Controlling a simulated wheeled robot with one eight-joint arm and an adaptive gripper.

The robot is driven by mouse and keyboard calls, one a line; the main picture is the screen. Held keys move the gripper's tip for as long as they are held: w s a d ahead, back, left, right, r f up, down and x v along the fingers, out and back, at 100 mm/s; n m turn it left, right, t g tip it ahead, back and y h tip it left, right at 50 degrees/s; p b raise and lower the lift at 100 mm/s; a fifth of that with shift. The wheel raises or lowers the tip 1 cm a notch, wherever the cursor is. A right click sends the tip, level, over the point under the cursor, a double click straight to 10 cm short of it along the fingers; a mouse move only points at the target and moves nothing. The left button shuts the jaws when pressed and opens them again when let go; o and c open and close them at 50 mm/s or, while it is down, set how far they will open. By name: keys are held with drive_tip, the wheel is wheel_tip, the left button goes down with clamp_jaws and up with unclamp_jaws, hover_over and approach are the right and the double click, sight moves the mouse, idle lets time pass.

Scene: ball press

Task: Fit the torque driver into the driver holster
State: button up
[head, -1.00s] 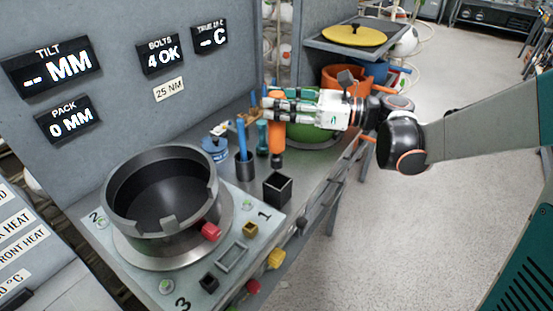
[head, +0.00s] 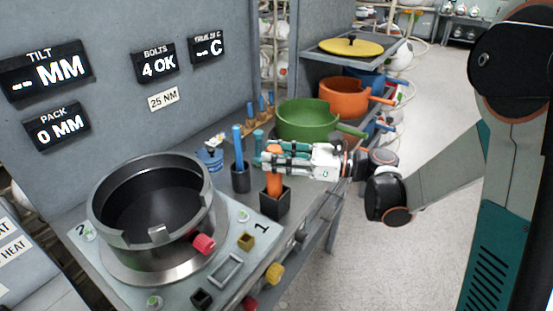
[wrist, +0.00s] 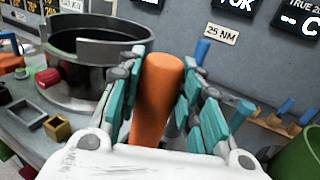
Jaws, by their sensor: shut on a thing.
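The torque driver has an orange handle (head: 274,184) and stands roughly upright. My gripper (head: 268,158) is shut on its upper part, with the fingers on both sides of it. In the wrist view the orange handle (wrist: 156,95) fills the space between the teal finger pads. The holster is not visible in the wrist view.
A large dark pot-like press (head: 155,215) stands left on the plate. A green pan (head: 305,118) and an orange pan (head: 345,98) lie behind. Red and yellow knobs line the plate's front.

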drive_tip(key=o, duration=1.2)
drive_tip(key=p+v, duration=0.2)
drive_tip(key=v, duration=1)
drive_tip(key=shift+s+r, duration=0.15)
drive_tip(key=shift+p, duration=0.3)
